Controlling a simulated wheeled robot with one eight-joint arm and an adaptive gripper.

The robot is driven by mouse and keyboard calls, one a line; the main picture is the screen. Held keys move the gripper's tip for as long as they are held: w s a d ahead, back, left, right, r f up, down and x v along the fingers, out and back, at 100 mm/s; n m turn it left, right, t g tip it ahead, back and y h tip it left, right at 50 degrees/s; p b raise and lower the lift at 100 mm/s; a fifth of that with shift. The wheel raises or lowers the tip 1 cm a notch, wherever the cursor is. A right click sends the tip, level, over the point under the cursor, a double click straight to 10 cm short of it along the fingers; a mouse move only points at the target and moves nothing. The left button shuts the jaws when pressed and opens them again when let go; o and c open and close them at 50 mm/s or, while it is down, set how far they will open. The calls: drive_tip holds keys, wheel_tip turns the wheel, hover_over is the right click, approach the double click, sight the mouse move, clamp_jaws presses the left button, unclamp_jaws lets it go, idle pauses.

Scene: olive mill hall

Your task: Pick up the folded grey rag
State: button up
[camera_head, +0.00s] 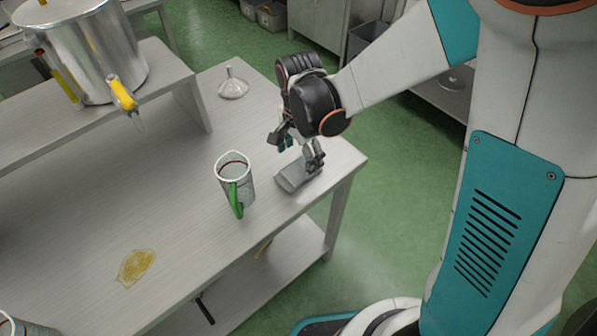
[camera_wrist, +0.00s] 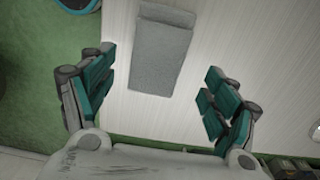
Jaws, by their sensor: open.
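The folded grey rag (camera_head: 297,177) lies flat on the table near its right corner. In the wrist view the rag (camera_wrist: 158,55) is a grey rectangle with a fold band at its top end. My gripper (camera_head: 297,150) is just above the rag in the head view and partly hides it. In the wrist view my gripper (camera_wrist: 158,100) is open, with one finger on each side of the rag's line and nothing between them. I cannot tell the exact height of the fingertips over the table.
A jug with a green handle (camera_head: 235,180) stands left of the rag. A metal funnel (camera_head: 233,84) stands behind it. A steel drum with a yellow tap (camera_head: 85,50) sits on a raised shelf. A yellow oil puddle (camera_head: 136,266) lies at the front left. The table's right edge is close to the rag.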

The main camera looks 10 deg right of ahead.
sight(299, 170)
wheel_tip(299, 170, down, 5)
drive_tip(key=shift+s+r+b, duration=0.1)
drive_tip(key=shift+s+b, duration=0.05)
drive_tip(key=shift+b, duration=0.9)
drive_tip(key=shift+c, duration=0.2)
drive_tip(key=c, duration=1.2)
drive_tip(key=shift+r, duration=0.1)
wheel_tip(299, 170, up, 20)
drive_tip(key=p, duration=1.4)
drive_tip(key=shift+o, duration=1.4)
drive_tip(key=shift+c, duration=0.4)
